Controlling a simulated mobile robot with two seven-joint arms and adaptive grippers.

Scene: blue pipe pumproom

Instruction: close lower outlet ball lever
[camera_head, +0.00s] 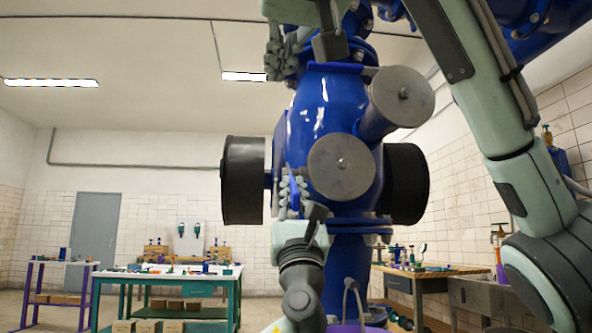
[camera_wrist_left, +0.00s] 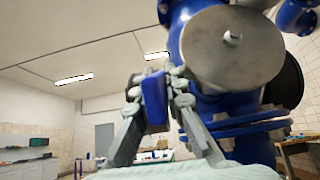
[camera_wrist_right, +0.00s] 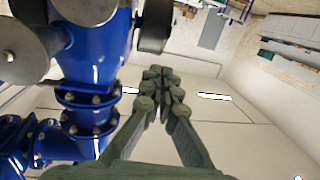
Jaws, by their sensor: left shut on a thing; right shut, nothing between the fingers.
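The blue lever (camera_head: 296,188) stands beside the blue valve body (camera_head: 322,105), left of the lower grey round disc (camera_head: 341,167). My left gripper (camera_head: 291,192) is shut on the lever. In the left wrist view the blue lever (camera_wrist_left: 155,98) sits between the fingers of my left gripper (camera_wrist_left: 160,92), and part of it is hidden by them. My right gripper (camera_head: 275,60) is up at the top left of the blue pipe. In the right wrist view its fingertips (camera_wrist_right: 161,80) meet with nothing between them.
A second grey disc (camera_head: 402,96) and black drums (camera_head: 243,180) (camera_head: 406,178) flank the valve body. My right arm crosses the right side. Workbenches (camera_head: 170,277) stand at the back left, and another bench (camera_head: 430,271) at the right. Open air lies left of the left drum.

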